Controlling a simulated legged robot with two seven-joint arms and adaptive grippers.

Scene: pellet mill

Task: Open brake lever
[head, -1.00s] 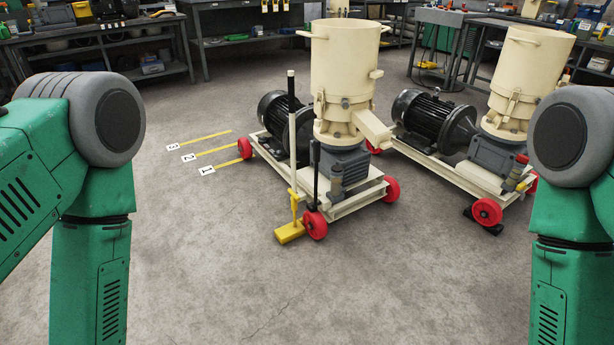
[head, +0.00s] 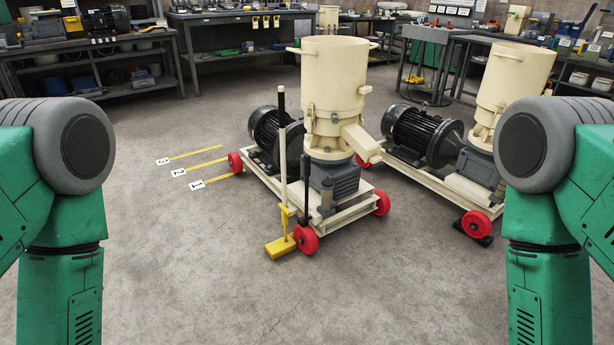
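A cream pellet mill (head: 333,85) with a black motor stands on a low cream cart (head: 340,208) with red wheels, ahead of me just right of the middle. At its front left corner, a short black lever (head: 305,187) stands upright beside the front red wheel (head: 306,239). Just left of it, a taller cream pole (head: 283,160) with a black grip rises from a yellow foot (head: 280,247). I cannot tell for sure which of the two is the brake lever. Both my arms hang at the picture's sides, apart from the cart. Neither gripper shows.
A second pellet mill (head: 514,85) on a similar cart stands close on the right, with a black chock (head: 476,239) at its front wheel. Yellow floor lines numbered 1 to 3 (head: 203,168) lie left of the cart. Workbenches (head: 90,60) line the back. The floor in front is clear.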

